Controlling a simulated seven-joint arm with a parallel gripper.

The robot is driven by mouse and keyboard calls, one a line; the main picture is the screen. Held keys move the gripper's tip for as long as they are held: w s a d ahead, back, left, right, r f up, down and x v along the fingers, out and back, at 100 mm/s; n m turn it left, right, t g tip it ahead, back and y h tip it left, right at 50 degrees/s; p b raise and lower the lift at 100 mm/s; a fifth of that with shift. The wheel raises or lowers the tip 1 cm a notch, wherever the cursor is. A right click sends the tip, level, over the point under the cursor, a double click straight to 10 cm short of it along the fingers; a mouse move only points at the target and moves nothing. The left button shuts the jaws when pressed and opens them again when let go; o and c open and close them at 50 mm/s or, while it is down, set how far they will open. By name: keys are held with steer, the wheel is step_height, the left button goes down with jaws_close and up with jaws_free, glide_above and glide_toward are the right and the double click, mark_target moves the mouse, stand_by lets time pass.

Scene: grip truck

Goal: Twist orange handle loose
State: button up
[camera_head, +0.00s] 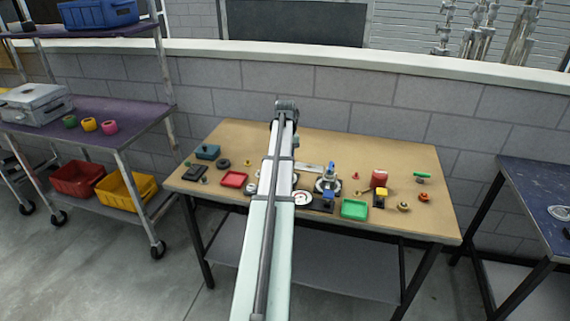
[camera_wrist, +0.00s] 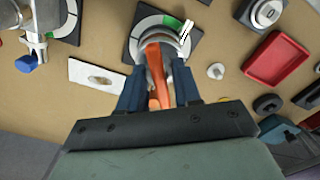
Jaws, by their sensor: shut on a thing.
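The orange handle (camera_wrist: 156,66) shows in the wrist view between the two dark blue fingers of my gripper (camera_wrist: 157,92). The fingers are shut on it, one on each side. The handle runs up to a round grey fitting (camera_wrist: 158,38) on a dark square plate (camera_wrist: 136,50) with a white ring and a green sector (camera_wrist: 173,22). A white pointer (camera_wrist: 186,53) stands at the fitting's right side. In the head view my arm hides the handle and the gripper's fingertips.
A red tray (camera_wrist: 276,60) and a small grey knob (camera_wrist: 216,71) lie right of the plate. A pale slotted plate (camera_wrist: 97,77) lies left, near a metal valve (camera_wrist: 36,30). In the head view, a green tray (camera_head: 354,209) and several small parts stand on the wooden table (camera_head: 400,150), whose back is mostly clear.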

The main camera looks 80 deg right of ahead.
steer(key=n, duration=0.4)
steer(key=shift+n, duration=5.9)
steer(key=o, duration=0.7)
steer(key=shift+r, duration=3.75)
